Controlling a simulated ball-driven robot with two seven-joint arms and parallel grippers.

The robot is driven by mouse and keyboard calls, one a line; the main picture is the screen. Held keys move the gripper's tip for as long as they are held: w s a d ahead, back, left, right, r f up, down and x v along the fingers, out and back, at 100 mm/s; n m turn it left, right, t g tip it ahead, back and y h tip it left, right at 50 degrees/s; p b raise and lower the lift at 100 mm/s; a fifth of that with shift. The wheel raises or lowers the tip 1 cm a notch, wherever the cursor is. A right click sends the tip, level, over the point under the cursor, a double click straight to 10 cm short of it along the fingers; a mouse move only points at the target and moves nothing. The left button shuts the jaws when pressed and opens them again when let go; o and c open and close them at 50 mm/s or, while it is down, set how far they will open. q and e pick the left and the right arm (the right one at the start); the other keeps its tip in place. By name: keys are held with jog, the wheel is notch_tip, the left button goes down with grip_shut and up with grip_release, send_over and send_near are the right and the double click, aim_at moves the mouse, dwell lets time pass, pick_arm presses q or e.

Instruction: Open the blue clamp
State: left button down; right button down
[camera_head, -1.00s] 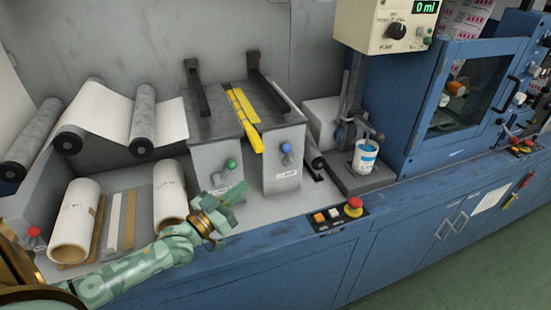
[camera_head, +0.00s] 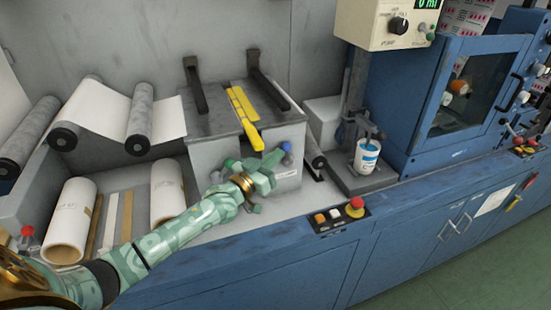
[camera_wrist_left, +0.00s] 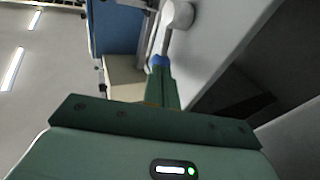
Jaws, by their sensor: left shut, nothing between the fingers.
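The blue clamp knob (camera_head: 287,147) is on the front of the grey box with the yellow bar on top. A green knob (camera_head: 229,163) sits to its left, partly behind my arm. My left gripper (camera_head: 280,157) is shut, with its fingertips right at the blue knob. In the left wrist view the blue knob (camera_wrist_left: 158,61) shows just beyond the fingertips, with a grey lever running from it to a round pivot (camera_wrist_left: 178,14). I cannot tell whether fingertips and knob touch. My right gripper is out of view.
A yellow bar (camera_head: 244,118) lies on top of the box. A button panel (camera_head: 337,217) with a red stop button stands on the ledge to the right. A white cup (camera_head: 366,156) stands farther right. White rolls (camera_head: 70,222) lie at the left.

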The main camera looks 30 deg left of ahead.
pick_arm(q)
jog(key=shift+w, duration=0.2)
jog(key=shift+d+r, duration=0.1)
jog(key=shift+r, duration=0.05)
jog(key=w+d+r+g+p, duration=0.1)
jog(key=w+d+p, duration=0.3)
jog(key=w+p, duration=0.1)
jog(key=shift+r+m+p, duration=0.35)
jog(key=shift+m+p, duration=0.05)
jog(key=shift+p, duration=0.35)
dwell(0.5)
jog(key=shift+d, duration=0.1)
jog(key=shift+s, duration=0.1)
dwell(0.4)
